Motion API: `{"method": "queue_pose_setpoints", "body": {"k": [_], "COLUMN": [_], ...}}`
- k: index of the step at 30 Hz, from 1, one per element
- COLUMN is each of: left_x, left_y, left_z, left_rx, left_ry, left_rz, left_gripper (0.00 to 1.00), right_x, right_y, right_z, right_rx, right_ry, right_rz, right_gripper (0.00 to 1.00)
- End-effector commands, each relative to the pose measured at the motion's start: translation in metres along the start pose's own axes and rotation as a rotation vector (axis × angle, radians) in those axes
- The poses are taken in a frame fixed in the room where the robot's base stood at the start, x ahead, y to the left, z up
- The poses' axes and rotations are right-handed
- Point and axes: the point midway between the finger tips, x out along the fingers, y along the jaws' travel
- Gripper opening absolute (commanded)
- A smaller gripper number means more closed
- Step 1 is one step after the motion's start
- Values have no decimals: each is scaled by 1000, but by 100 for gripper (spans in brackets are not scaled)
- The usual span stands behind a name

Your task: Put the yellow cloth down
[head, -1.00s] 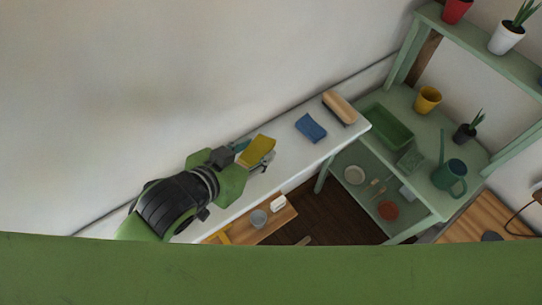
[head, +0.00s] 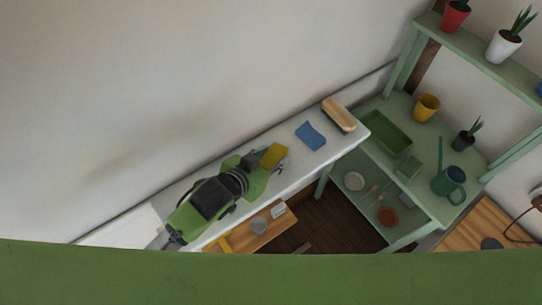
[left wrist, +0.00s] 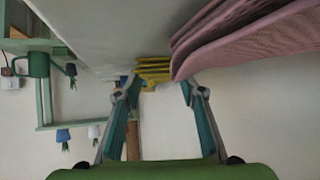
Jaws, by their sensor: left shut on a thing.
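My left gripper (head: 268,163) is shut on the folded yellow cloth (head: 273,155) over the white ledge (head: 320,159). In the left wrist view the yellow cloth (left wrist: 153,71) shows as several stacked folds between the two fingertips (left wrist: 153,88). The cloth is close to the ledge top, but I cannot tell whether it touches it. A folded blue cloth (head: 310,136) lies on the ledge to the right of the yellow one, apart from it. My right gripper is in neither view.
A wooden brush (head: 339,115) lies at the ledge's right end. Pink folded fabric (left wrist: 250,45) is close beside the yellow cloth in the left wrist view. A green stand (head: 408,208) with a green tray (head: 386,132), yellow pot (head: 427,107) and watering can (head: 449,184) stands right.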

Motion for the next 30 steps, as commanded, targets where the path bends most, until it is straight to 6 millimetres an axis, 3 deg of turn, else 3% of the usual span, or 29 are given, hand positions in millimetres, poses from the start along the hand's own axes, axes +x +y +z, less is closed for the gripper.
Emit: {"method": "queue_pose_setpoints", "body": {"k": [5,6,7,20,23,30], "left_x": [0,0,0,-4,-14,-58], "left_y": [0,0,0,0,0,0], "left_z": [1,0,0,0,1,1], "left_rx": [0,0,0,0,-1,0], "left_ry": [0,0,0,-1,0,0], "left_rz": [0,0,0,0,1,1], "left_gripper": [19,47,53,53,53,53], "right_x": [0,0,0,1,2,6], "right_y": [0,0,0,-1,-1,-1], "right_z": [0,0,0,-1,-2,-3], "right_rx": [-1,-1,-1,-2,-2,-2], "right_ry": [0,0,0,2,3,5], "right_rz": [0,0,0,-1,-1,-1], "right_gripper": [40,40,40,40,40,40]}}
